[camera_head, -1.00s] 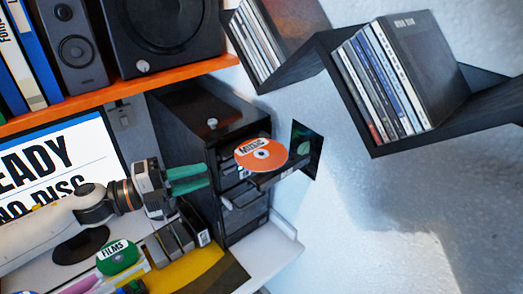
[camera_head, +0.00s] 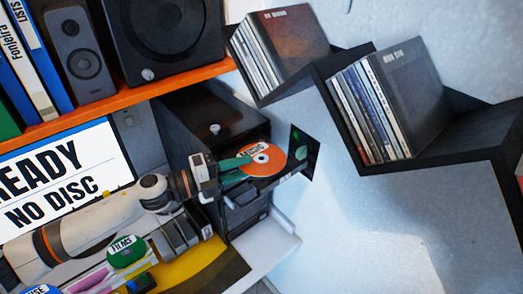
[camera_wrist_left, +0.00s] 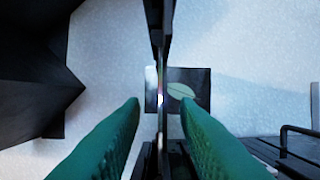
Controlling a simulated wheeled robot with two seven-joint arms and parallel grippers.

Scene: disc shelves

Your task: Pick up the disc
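The orange disc labelled MUSIC (camera_head: 265,161) lies on the pulled-out tray of a black disc drive tower (camera_head: 205,120). My left gripper (camera_head: 240,168) has green fingers and reaches in from the left to the disc's near edge. In the left wrist view the fingers (camera_wrist_left: 160,103) stand apart, with a thin edge-on strip between them that seems to be the disc and tray. A clear gap shows on each side, so the gripper is open and not holding the disc. My right gripper is not in view.
A monitor (camera_head: 60,175) reads READY NO DISC. An orange shelf (camera_head: 150,84) with speakers runs above. Black zigzag wall shelves (camera_head: 400,166) hold cases at right. A small dark panel (camera_head: 304,150) is beside the tray.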

